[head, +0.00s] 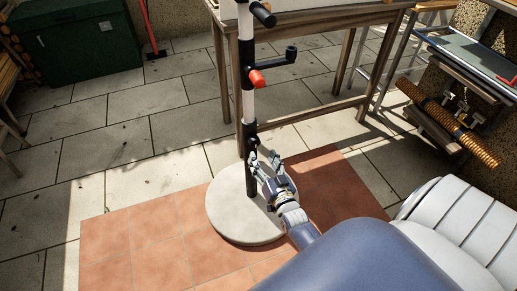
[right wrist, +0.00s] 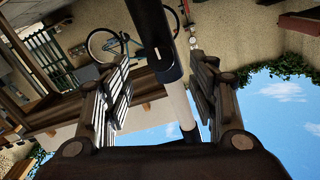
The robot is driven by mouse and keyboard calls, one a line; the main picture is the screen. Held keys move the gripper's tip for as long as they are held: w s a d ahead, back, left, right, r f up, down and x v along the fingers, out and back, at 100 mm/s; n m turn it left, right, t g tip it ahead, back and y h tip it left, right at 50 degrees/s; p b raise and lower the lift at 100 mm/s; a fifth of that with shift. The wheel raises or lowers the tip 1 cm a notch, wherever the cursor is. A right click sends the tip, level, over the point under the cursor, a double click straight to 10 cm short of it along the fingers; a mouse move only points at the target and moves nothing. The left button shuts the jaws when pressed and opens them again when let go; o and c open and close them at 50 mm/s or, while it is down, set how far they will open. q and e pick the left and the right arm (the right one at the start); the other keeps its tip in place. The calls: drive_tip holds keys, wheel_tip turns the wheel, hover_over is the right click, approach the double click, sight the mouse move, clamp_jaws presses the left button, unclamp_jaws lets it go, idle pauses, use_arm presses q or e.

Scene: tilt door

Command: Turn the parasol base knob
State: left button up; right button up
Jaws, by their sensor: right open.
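The parasol base is a round pale slab (head: 228,217) with an upright black tube (head: 250,181) at its middle. A small dark knob (head: 253,142) sticks out near the top of this tube. My right gripper (head: 263,158) is just below the knob, close to the tube, with its fingers pointing up. In the right wrist view the fingers (right wrist: 160,95) are spread open. The black and white parasol pole (right wrist: 178,105) shows in the gap between them. I cannot tell whether either finger touches it. My left gripper is not in view.
Higher on the pole are a red part (head: 257,78) and a black crank (head: 283,59). A wooden table (head: 313,27) stands behind the pole. A dark green box (head: 80,43) is at the back left. Open paving (head: 125,140) lies left of the base.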

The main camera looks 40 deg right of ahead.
drive_tip(key=v, duration=0.5)
idle(0.5)
